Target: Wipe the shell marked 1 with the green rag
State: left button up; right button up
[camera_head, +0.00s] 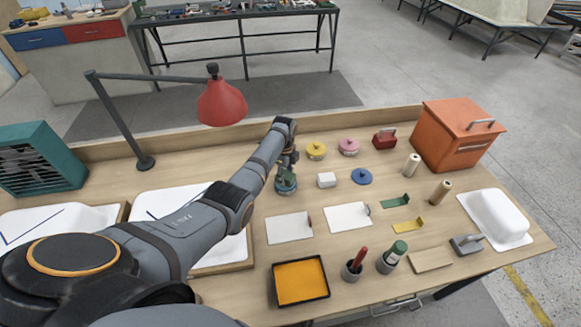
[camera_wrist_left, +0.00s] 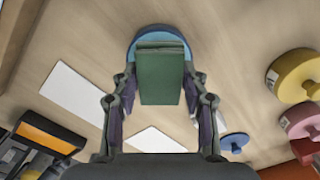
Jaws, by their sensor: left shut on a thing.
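My left gripper (camera_head: 286,178) reaches down over the middle of the bench. In the left wrist view its fingers (camera_wrist_left: 161,85) stand on either side of a green folded block (camera_wrist_left: 161,78), which looks like the green rag, and are shut on it. A round blue thing (camera_wrist_left: 148,33) shows behind or under the rag; I cannot tell whether they touch. White shells lie at the left of the bench, one at the far left (camera_head: 85,217) and one (camera_head: 155,203) partly hidden by my left arm. Thin dark lines show on them. I cannot read a number 1. My right gripper is not seen.
A red lamp (camera_head: 222,102) leans over the back left. Yellow (camera_head: 316,150), pink (camera_head: 348,146) and blue (camera_head: 362,177) round tins stand right of the gripper. White sheets (camera_head: 289,228), an orange tray (camera_head: 300,282) and cups lie in front. Another white shell (camera_head: 497,216) lies far right.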

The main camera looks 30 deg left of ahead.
aim_at(285, 174)
pick_arm(q)
jog(key=shift+f+b, duration=0.4)
jog(key=shift+f, duration=0.05)
dwell(0.7)
jog(key=shift+s+f, duration=0.1)
dwell(1.1)
notch_tip(285, 174, up, 7)
jog(key=p, duration=0.7)
jog(key=shift+p, duration=0.35)
